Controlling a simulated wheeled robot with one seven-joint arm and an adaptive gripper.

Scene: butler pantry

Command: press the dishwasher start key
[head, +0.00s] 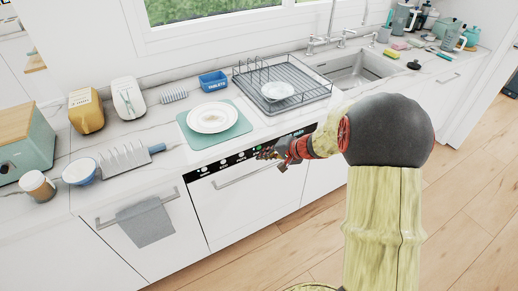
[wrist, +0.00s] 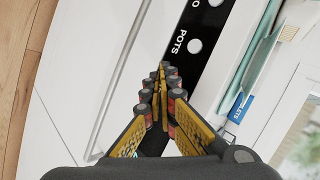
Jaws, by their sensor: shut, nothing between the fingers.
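The dishwasher (head: 245,205) is white, with a black control strip (head: 222,164) along its top front edge. The strip carries several round white keys and small labels. A small green mark (head: 257,148) shows on the strip close to my fingertips; I cannot tell if it is the start key. In the wrist view the strip (wrist: 202,24) shows a white key (wrist: 194,46) beside the word "POTS". My gripper (head: 266,154) is shut and empty, in front of the strip. Its tips (wrist: 162,68) overlap the strip's near part in the wrist view and hide what lies behind; contact cannot be told.
The dishwasher handle (head: 240,176) runs just below the strip. Above, the counter holds a plate (head: 212,118) on a green mat (head: 189,132), a dish rack (head: 310,92) and a blue tablet box (head: 213,82). A grey towel (head: 145,222) hangs at left. The wooden floor is clear.

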